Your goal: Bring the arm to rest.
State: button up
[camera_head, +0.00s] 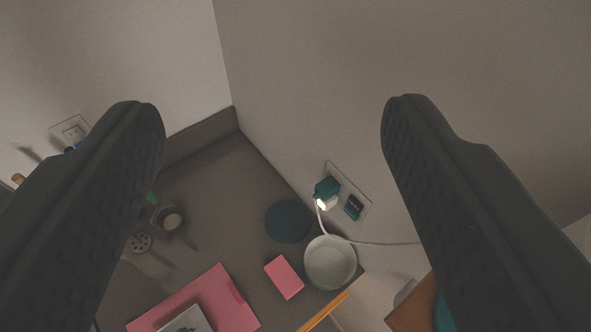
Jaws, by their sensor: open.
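My gripper (272,108) is open. Its two dark, textured fingers stand wide apart at the left and right of the view, with nothing between them at the tips. It is above a dark countertop (215,190) in a corner between two pale walls. The fingers hide parts of the counter's left side and of the right wall. The rest of my arm is not in view.
On the counter are a pink board (235,305), a pink block (284,277), a dark teal disc (288,221), a pale bowl (330,262) and a dark cup (168,219). A lit plug-in lamp (327,191) with a white cable sits at a wall outlet.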

jog(key=shift+s+r, duration=0.4)
jog(key=shift+r, duration=0.1)
notch_tip(320, 180, down, 8)
jog(key=b, duration=0.8)
